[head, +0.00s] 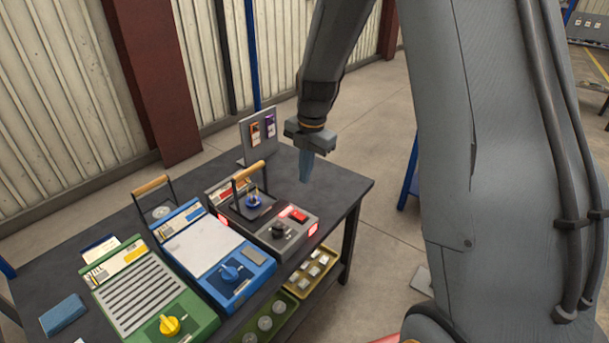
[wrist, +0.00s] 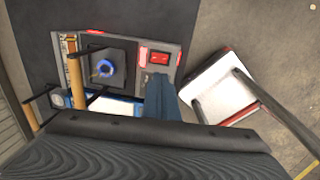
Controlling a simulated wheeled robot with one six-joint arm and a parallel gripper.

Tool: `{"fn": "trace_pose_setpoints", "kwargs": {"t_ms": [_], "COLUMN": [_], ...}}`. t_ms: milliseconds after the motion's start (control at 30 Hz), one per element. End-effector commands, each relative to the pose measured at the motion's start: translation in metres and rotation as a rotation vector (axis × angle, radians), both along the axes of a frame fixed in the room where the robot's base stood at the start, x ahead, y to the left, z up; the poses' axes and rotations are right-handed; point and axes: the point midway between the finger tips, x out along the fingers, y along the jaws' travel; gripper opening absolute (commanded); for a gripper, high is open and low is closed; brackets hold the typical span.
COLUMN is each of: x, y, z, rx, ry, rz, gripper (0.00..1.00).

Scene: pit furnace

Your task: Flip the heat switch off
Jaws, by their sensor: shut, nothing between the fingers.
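The heat switch looks to be the red rocker (head: 298,214) on top of the grey unit (head: 262,238) at the right of the bench. It also shows in the wrist view (wrist: 158,58), in a dark frame. Whether it is on or off is too small to tell. Red panels glow on the unit's sides. My gripper (head: 306,180) is shut and empty, its blue fingers pointing down above the unit's far right side, apart from the switch. In the wrist view the fingers (wrist: 162,85) appear just below the switch and hide part of the unit.
A black knob (head: 279,230) sits near the switch. A wooden-handled lid (head: 249,171) stands on the same unit. A blue unit (head: 205,248) and a green unit (head: 140,295) stand to the left. A grey stand with cards (head: 258,140) is behind. The bench's right end is clear.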

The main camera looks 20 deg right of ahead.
Motion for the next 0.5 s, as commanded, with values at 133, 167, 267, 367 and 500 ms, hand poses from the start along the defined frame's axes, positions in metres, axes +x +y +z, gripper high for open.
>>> {"fn": "trace_pose_setpoints", "kwargs": {"t_ms": [133,167,267,367,500], "x": [-0.001,-0.001,-0.009,-0.024,-0.057], "y": [0.0,0.0,0.0,0.001,0.002], "z": [0.0,0.0,0.003,0.008,0.015], "rx": [0.001,0.001,0.005,0.015,0.033], "ry": [0.0,0.0,0.006,0.016,0.036], "rz": [-0.006,-0.014,-0.087,-0.24,-0.555], "gripper": [0.0,0.0,0.0,0.0,0.0]}}
